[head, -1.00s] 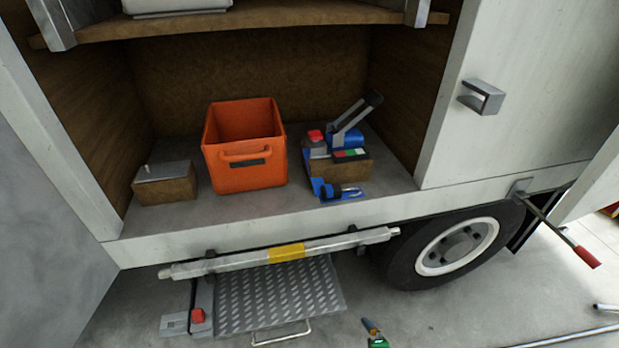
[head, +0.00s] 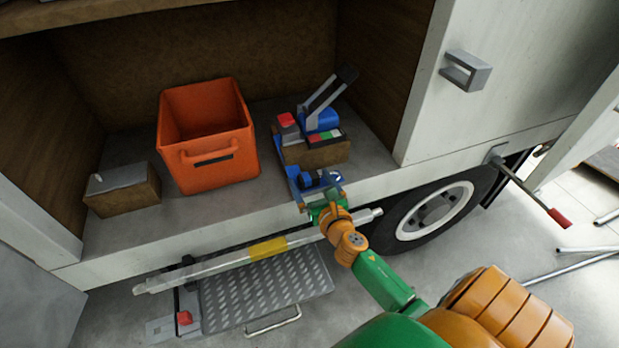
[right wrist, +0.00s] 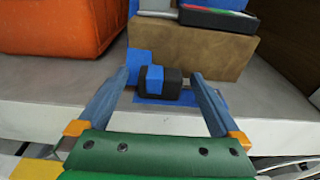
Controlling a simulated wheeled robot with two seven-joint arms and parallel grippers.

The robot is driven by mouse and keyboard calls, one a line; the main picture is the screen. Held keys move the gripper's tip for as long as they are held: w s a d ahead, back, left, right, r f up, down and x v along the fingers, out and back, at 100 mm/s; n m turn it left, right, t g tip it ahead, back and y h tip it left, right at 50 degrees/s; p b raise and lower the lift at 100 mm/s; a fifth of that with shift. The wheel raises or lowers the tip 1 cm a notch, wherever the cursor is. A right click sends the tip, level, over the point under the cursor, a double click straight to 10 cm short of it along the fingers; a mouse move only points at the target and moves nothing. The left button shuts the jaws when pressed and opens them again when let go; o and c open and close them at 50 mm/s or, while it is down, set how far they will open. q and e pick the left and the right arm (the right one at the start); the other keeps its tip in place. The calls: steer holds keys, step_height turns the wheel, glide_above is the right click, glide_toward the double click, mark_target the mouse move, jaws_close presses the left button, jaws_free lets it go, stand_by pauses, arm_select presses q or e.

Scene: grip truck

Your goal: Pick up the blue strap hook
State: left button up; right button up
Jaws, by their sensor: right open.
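The blue strap hook (head: 317,179), blue with a black part, lies at the front edge of the compartment floor, in front of a brown block. In the right wrist view the hook (right wrist: 154,84) sits between the two finger tips, with space on both sides. My right gripper (right wrist: 159,76) is open around it and holds nothing. In the head view my right gripper (head: 317,188) reaches in from the lower right and partly hides the hook. My left gripper is not in view.
The brown block (head: 318,157) bearing blue, red and grey items stands just behind the hook. An orange bin (head: 215,160) stands to its left, and a smaller box (head: 122,190) further left. The compartment's right wall is close to the block.

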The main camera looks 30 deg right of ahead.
steer(key=shift+x, duration=1.05)
steer(key=shift+s, duration=0.1)
steer(key=c, duration=1.5)
step_height(320, 180, up, 4)
steer(key=p, duration=0.3)
steer(key=shift+s+a+r, duration=0.1)
steer(key=shift+r, duration=0.05)
steer(key=s+a+r+p, duration=0.2)
steer(key=s+a+r, duration=0.4)
steer(key=s, duration=0.6)
step_height(320, 180, up, 3)
steer(key=shift+a+f, duration=0.2)
